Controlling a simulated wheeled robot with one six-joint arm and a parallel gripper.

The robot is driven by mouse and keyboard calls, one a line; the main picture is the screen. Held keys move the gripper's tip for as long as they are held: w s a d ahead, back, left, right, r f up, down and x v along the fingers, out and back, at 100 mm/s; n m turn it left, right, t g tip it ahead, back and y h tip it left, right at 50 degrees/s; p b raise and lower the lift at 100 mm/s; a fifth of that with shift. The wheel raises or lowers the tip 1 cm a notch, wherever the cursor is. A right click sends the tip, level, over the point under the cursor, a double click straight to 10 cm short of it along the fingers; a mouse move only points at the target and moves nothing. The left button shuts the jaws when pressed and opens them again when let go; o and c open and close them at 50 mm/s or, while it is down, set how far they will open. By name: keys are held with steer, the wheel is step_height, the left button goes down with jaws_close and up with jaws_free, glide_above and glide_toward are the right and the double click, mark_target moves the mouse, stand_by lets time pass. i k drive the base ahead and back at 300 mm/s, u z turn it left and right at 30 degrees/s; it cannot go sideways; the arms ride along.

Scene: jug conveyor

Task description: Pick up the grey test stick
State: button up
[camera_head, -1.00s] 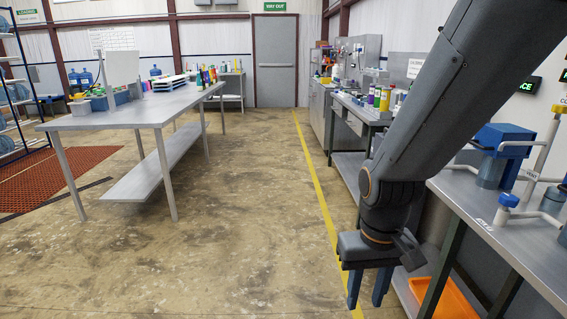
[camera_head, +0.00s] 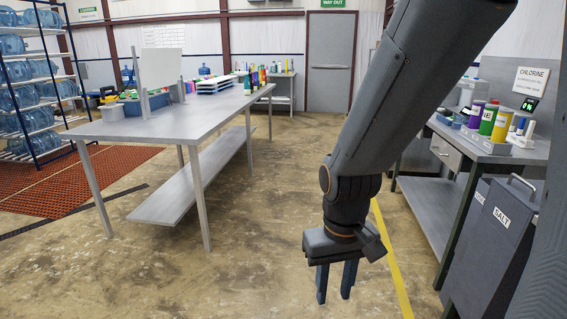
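I cannot make out a grey test stick for certain in the head view. Small upright sticks or tubes (camera_head: 519,128), whitish and blue, stand in a grey holder on the right bench, too small to tell apart. My gripper (camera_head: 334,296) hangs pointing down over the bare floor in the middle of the view. Its two fingers are apart with nothing between them. It is well to the left of the right bench and touches nothing.
The right bench (camera_head: 470,148) carries several coloured bottles (camera_head: 487,120). Dark bins (camera_head: 498,225), one labelled SALT, stand in front. A long steel table (camera_head: 185,118) is at left, beyond it a rack of jugs (camera_head: 30,95). The floor between is clear.

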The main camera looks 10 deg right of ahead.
mark_target(514, 119)
steer(key=z, duration=0.1)
steer(key=i, duration=1.85)
steer(key=z, duration=1.2)
steer(key=i, duration=1.3)
steer(key=z, duration=1.2)
steer(key=i, duration=0.4)
steer(key=z, duration=0.15)
